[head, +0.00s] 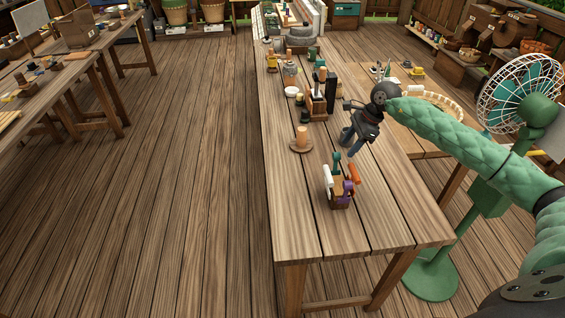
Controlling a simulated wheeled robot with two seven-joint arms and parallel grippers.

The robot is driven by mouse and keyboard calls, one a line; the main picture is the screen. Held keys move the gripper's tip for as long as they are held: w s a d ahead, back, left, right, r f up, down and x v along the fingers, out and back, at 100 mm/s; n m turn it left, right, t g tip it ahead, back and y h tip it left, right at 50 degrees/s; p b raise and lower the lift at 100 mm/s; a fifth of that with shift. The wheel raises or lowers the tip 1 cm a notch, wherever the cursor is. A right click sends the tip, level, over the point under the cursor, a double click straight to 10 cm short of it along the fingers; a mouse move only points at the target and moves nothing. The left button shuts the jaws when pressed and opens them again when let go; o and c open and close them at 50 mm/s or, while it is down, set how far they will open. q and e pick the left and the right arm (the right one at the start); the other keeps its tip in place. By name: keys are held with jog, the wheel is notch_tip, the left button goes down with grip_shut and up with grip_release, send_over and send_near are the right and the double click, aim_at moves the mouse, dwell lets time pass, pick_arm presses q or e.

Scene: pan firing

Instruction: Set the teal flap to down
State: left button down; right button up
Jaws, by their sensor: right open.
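A small brown block (339,201) with coloured flaps stands near the front of the long wooden table. Its teal flap (337,160) sticks up at the back. A white flap (328,178) is on the left, an orange flap (354,174) on the right and a purple flap (348,189) at the front right. My right gripper (350,143) is open and empty, above the table just behind and right of the teal flap, apart from it as far as I can see. My left gripper is out of view.
A round wooden piece with a peg (301,143) stands behind the block. Several small items, including a dark-and-wood stand (318,104), line the table further back. A green fan (520,95) stands at the right. The table's front end (370,235) is clear.

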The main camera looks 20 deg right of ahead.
jog(key=s+a+r+m+t+y, duration=0.1)
jog(key=a+m+t+y, duration=0.2)
jog(key=a, duration=0.9)
jog(key=a+r+m+t+y, duration=0.1)
jog(key=a+m+t+y, duration=0.2)
jog(key=a+y, duration=0.4)
jog(key=shift+s+a+r+m, duration=0.35)
jog(key=shift+a+m, duration=0.25)
jog(key=shift+a, duration=2.05)
jog(key=shift+c, duration=0.4)
